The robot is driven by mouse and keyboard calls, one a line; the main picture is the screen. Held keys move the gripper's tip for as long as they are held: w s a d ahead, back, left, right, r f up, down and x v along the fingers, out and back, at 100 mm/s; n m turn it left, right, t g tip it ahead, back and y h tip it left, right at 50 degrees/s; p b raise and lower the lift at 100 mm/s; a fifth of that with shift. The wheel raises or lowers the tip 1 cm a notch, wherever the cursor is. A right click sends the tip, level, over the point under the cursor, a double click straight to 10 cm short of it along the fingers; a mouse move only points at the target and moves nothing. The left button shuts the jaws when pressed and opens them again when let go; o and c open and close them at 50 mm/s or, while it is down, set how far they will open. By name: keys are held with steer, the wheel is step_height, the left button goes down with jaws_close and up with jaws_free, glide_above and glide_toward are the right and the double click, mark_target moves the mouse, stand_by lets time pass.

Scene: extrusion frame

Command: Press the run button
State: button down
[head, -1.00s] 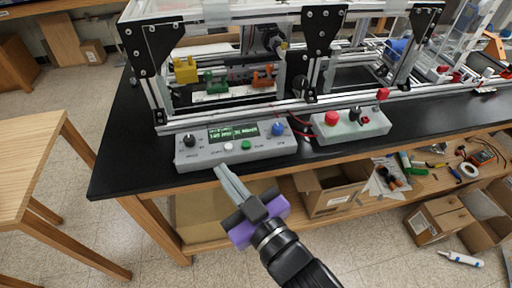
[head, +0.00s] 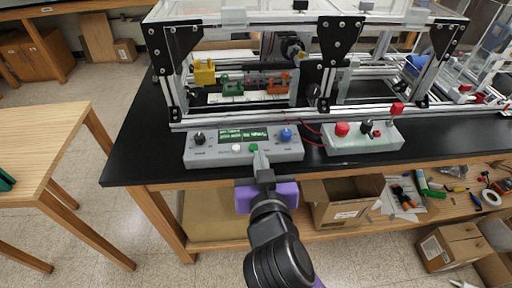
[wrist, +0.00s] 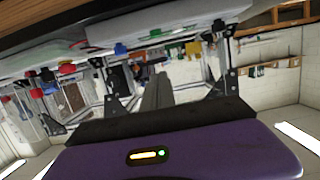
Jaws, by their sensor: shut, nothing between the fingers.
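A grey control box (head: 215,158) stands on the front of the black bench. It has a green-lit display (head: 243,135), a black knob (head: 199,138), a white button (head: 236,148), a green button (head: 253,147) and a blue knob (head: 286,134). The label beside each button is too small to read. My gripper (head: 258,153) is shut and empty, with its fingertips right at the green button and overlapping its lower edge. I cannot tell if they touch it. In the wrist view the closed fingers (wrist: 156,90) point toward the box (wrist: 170,20), which appears upside down.
A second box (head: 352,140) with a red button (head: 342,129) stands to the right. The extrusion frame (head: 250,118) rises just behind both boxes. A wooden table (head: 50,135) is at the left. A cardboard box (head: 345,212) sits on the shelf below.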

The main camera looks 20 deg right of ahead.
steer(key=p, duration=0.2)
glide_above(256, 148)
steer(key=s, duration=0.2)
step_height(256, 148, down, 2)
steer(key=f, duration=0.3)
steer(key=shift+w+a, duration=0.15)
steer(key=shift+a, duration=0.25)
steer(key=shift+f, duration=0.75)
